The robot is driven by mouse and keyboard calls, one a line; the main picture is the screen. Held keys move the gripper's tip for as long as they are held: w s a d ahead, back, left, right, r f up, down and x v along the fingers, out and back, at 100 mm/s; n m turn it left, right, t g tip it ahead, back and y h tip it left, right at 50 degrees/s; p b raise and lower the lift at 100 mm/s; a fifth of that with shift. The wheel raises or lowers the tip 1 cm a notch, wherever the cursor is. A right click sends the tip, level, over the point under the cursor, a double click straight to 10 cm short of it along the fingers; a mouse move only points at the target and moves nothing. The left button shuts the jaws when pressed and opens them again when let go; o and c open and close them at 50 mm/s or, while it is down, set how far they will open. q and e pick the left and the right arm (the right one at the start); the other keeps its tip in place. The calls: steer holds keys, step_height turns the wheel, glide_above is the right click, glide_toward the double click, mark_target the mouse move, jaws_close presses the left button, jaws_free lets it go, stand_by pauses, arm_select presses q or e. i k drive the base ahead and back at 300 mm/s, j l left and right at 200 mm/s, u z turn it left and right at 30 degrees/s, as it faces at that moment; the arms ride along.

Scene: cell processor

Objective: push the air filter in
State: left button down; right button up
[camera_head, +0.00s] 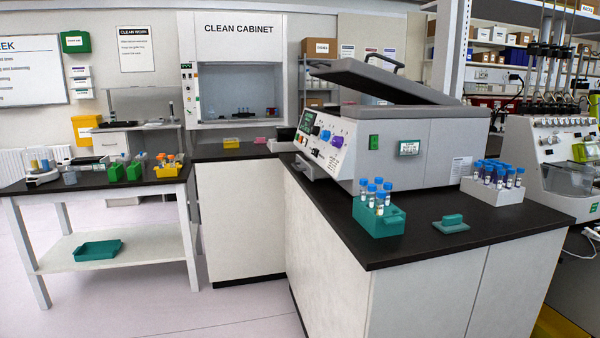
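The cell processor (400,145) is a white and grey machine on the dark counter (420,245), with its grey lid (385,82) raised. Its front panel, facing left, has a small screen (307,121) and blue and purple knobs. A grey part (310,168) sticks out low at its front left, just above the counter. I cannot tell for sure whether this part is the air filter; no other part is plainly a filter. Neither of my grippers is in view.
A teal rack (378,222) of blue-capped tubes and a teal handled piece (451,224) are near the counter's front. A white rack (494,190) of tubes stands right. Free floor (240,312) lies left of the counter, beside a side table (110,186).

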mark_target(313, 171)
steer(key=i+j+z, duration=0.8)
steer(key=j+z, duration=0.2)
